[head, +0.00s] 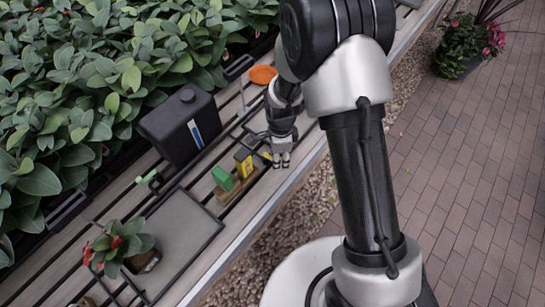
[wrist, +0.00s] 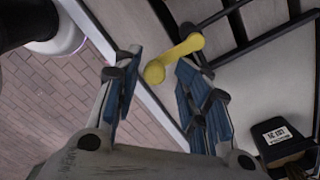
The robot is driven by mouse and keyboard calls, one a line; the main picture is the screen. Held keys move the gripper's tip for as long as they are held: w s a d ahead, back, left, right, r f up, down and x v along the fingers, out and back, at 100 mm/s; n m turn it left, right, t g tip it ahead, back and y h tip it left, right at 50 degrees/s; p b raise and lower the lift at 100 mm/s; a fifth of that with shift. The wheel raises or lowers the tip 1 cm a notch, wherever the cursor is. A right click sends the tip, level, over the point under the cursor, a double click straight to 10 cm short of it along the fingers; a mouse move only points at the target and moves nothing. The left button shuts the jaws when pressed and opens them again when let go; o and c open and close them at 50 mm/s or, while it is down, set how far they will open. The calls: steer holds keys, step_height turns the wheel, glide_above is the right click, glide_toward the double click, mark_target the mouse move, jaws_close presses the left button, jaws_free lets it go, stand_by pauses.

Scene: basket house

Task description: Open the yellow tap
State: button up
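The yellow tap (wrist: 183,50) shows in the wrist view as a short bent lever with a rounded knob at its near end. The knob appears between the fingertips of my gripper (wrist: 160,75), and whether they touch it I cannot tell. The two blue-padded fingers are spread apart with nothing clamped. In the head view my gripper (head: 281,160) points down over the slatted bench. A small yellow bit of the tap (head: 267,156) shows just left of the fingers there; the rest is hidden.
Left of my gripper stand a yellow block (head: 244,163) and a green block (head: 222,178) on a wooden holder. A black canister (head: 181,124), an orange dish (head: 262,75), a grey tray (head: 172,240) and a potted plant (head: 119,246) are also on the bench. Brick paving (head: 465,180) lies right.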

steer(key=shift+w, duration=0.25)
steer(key=shift+s, duration=0.2)
step_height(320, 180, up, 7)
steer(key=p, duration=0.5)
